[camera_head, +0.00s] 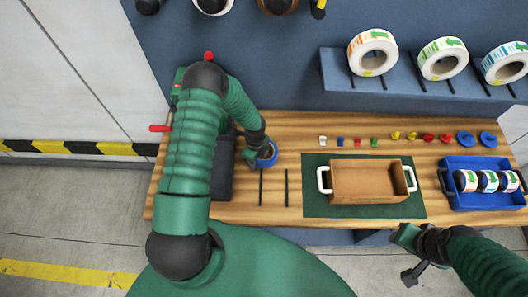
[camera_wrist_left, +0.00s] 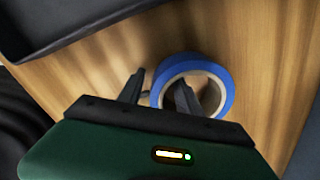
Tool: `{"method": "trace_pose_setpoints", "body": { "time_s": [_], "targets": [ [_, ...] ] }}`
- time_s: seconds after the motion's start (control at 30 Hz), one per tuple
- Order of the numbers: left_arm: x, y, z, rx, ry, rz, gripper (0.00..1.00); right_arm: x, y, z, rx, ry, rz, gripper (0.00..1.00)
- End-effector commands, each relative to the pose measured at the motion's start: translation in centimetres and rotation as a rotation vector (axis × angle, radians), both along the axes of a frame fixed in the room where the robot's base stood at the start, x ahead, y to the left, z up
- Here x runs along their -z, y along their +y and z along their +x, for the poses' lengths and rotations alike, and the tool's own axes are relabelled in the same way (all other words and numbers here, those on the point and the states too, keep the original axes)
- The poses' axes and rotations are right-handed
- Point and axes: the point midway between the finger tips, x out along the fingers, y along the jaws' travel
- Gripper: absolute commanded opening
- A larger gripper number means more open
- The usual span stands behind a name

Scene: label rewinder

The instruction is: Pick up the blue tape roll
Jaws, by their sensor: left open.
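The blue tape roll (camera_head: 267,157) lies flat on the wooden table beside my left gripper in the head view. In the left wrist view the blue tape roll (camera_wrist_left: 227,83) shows as a ring with a pale core. My left gripper (camera_wrist_left: 158,92) is open, with one finger over the roll's hole and the other outside the ring on the left. The roll's near side is partly hidden by the gripper, and I cannot tell whether the fingers touch it. My right gripper (camera_head: 408,257) is in front of the table's front edge, away from the roll; its jaws are unclear.
A dark tray-like object (camera_head: 222,175) stands left of the roll. A brown box (camera_head: 369,181) sits on a green mat (camera_head: 317,208). A blue crate (camera_head: 483,200) holds label rolls. Small coloured items line the table's back.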

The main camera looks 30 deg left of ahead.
Motion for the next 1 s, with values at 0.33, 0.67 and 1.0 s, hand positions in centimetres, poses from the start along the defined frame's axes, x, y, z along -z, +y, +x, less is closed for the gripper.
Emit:
{"method": "trace_pose_setpoints", "body": {
  "time_s": [0.33, 0.67, 1.0],
  "targets": [
    [-0.06, 0.00, -0.01, 0.000, 0.000, 0.000, 0.11, 0.06, 0.00, -0.01, 0.000, 0.000, 0.000, 0.36],
    [-0.07, 0.00, 0.01, 0.000, 0.000, 0.000, 0.00, 0.06, 0.00, -0.01, 0.000, 0.000, 0.000, 0.36],
    [-0.46, 0.02, 0.08, -0.001, -0.002, 0.000, 0.00, 0.28, 0.00, -0.01, 0.000, 0.000, 0.000, 0.36]
  ]
}}
